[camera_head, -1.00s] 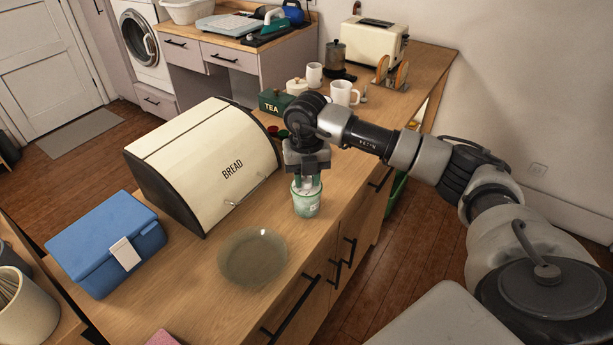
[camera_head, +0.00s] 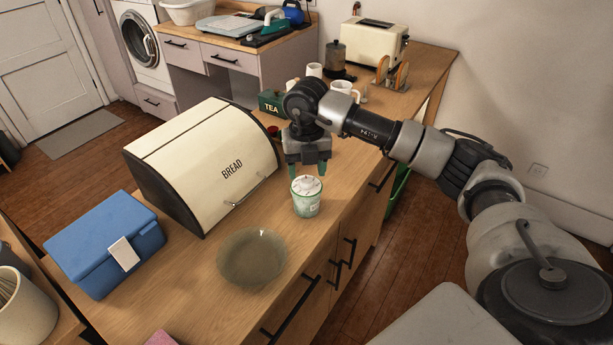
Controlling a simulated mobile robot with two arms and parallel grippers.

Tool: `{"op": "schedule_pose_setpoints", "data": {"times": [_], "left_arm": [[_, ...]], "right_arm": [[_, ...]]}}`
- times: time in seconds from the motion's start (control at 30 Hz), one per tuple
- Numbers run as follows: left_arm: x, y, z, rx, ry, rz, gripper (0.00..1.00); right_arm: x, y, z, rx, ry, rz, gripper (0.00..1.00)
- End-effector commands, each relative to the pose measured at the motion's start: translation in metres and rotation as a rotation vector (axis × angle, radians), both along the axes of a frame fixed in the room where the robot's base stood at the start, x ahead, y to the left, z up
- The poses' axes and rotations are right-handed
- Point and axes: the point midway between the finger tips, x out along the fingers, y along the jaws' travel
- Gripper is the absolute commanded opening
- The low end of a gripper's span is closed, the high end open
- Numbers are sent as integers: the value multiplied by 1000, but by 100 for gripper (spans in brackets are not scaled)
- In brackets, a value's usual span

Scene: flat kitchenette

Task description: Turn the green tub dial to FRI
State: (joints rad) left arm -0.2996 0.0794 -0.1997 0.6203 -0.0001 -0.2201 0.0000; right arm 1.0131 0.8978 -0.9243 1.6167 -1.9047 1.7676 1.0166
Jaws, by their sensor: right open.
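The green tub (camera_head: 306,203) stands upright on the wooden counter, to the right of the bread box. It is pale green and white with a whitish dial (camera_head: 306,185) on top; the lettering on the dial is too small to read. My right gripper (camera_head: 308,172) points down just above and behind the tub. Its green-tipped fingers are apart, with nothing held between them. My left gripper is not in view.
A cream bread box (camera_head: 205,165) stands close on the left of the tub. A glass plate (camera_head: 252,258) lies in front, and a blue box (camera_head: 105,243) further left. A tea tin (camera_head: 273,103), mugs and a toaster (camera_head: 368,48) stand behind. The counter's right edge is near the tub.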

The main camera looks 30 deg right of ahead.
Motion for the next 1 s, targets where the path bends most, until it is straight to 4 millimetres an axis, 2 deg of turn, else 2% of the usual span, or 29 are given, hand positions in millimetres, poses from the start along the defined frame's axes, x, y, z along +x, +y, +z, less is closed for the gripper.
{"op": "schedule_pose_setpoints", "data": {"times": [0.2, 0.4, 0.57, 0.87, 1.0], "left_arm": [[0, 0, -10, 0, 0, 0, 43], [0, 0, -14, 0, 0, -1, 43], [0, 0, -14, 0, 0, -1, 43], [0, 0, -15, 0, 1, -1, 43], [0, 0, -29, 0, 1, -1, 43]], "right_arm": [[1, 0, 45, 1, -6, 0, 56], [1, 0, 73, 1, -4, 0, 56], [0, 0, 81, 0, 0, 0, 56], [0, 0, 81, 0, 0, 10, 56], [1, 0, 77, -1, -2, 162, 56]]}}
